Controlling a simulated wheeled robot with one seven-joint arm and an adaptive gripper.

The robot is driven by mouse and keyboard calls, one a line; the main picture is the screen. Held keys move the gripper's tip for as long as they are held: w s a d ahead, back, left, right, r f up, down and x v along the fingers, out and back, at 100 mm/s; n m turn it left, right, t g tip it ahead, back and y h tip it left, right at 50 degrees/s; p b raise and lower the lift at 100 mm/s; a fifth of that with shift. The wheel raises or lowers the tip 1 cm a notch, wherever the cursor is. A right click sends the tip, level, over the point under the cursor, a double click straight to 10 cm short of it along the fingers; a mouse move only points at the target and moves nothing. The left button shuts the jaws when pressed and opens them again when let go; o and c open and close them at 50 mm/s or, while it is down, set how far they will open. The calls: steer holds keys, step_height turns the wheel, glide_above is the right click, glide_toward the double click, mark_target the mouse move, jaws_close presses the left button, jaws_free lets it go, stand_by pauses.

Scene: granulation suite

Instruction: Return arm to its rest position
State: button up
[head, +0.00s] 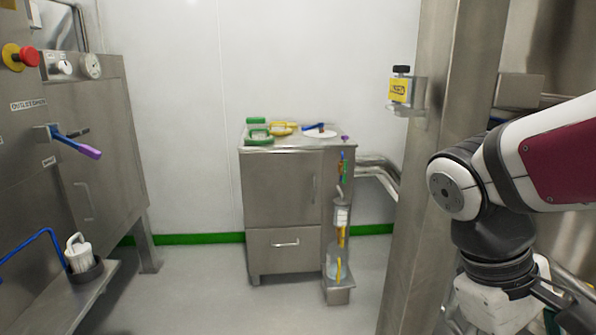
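My arm (488,190) shows at the right, with a white and dark red link, a black joint and a white block (500,302) at the lower end. It is bent, with its lower part pointing down towards the bottom right corner. Dark parts beside the white block are cut off by the frame edge. I see no fingertips, so whether my gripper is open or shut, or holds anything, does not show.
A steel post (425,180) stands close left of my arm. A steel cabinet (283,190) stands against the back wall with items on top. A steel machine (85,130) and a low shelf (60,300) are at the left. The middle floor (210,290) is clear.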

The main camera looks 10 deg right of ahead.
steer(key=s+a+r+m+t+y, duration=0.1)
steer(key=s+a+m+t+y, duration=0.25)
steer(key=s+a, duration=0.45)
step_height(320, 180, up, 33)
steer(key=t+p, duration=0.3)
steer(key=p, duration=2.8)
steer(key=shift+w+n+t, duration=0.35)
steer(key=shift+w+n, duration=0.05)
steer(key=shift+n, duration=0.05)
steer(key=shift+a+r+y, duration=0.1)
steer(key=shift+y, duration=0.15)
